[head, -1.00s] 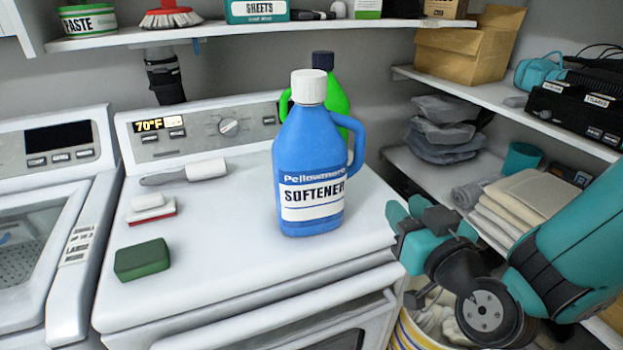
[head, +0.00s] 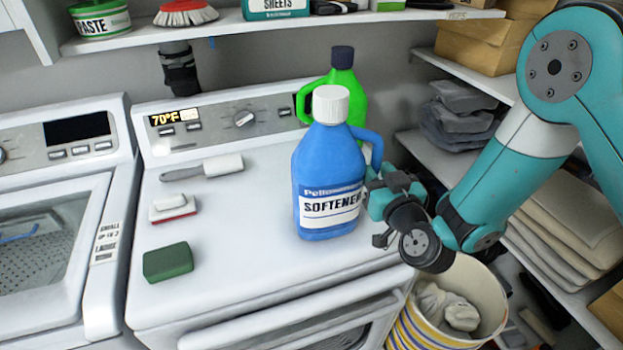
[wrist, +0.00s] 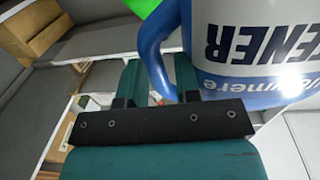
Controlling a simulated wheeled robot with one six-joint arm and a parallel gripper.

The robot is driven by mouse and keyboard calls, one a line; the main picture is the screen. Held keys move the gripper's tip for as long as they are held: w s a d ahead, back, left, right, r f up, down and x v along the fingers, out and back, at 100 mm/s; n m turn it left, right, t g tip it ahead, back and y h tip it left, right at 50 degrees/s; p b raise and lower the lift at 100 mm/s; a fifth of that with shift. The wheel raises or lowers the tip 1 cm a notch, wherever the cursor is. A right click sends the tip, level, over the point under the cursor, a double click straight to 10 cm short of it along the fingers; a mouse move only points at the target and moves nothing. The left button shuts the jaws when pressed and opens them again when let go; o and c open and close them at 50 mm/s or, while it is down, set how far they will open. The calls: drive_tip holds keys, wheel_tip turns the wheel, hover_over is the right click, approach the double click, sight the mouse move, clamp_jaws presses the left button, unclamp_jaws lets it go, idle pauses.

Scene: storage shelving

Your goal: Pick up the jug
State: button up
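The blue softener jug (head: 325,180), with a white cap and side handle, stands upright on the white appliance top. Its handle faces right. My gripper (head: 372,208) is at the jug's right side by the lower handle, partly overlapping the label's edge. In the wrist view, the jug (wrist: 245,75) appears upside down at the upper right. My two fingers (wrist: 158,78) are apart, with the blue handle running across the gap between them. Contact with the handle cannot be told.
A green jug (head: 347,88) with a dark cap stands close behind. A green sponge (head: 168,262), a brush (head: 173,206) and a white-ended tool (head: 205,168) lie to the left. A striped basket (head: 405,325) stands below right. Shelves (head: 410,140) flank the right.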

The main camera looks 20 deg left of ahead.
drive_tip(key=shift+w+d+r, duration=0.1)
drive_tip(key=shift+w+r, duration=0.1)
drive_tip(key=shift+w, duration=0.5)
drive_tip(key=shift+w+f, duration=0.15)
drive_tip(key=shift+w, duration=0.25)
drive_tip(key=shift+s+a, duration=0.1)
drive_tip(key=shift+a, duration=0.15)
clamp_jaws()
drive_tip(key=shift+p, duration=0.3)
drive_tip(key=shift+r, duration=0.2)
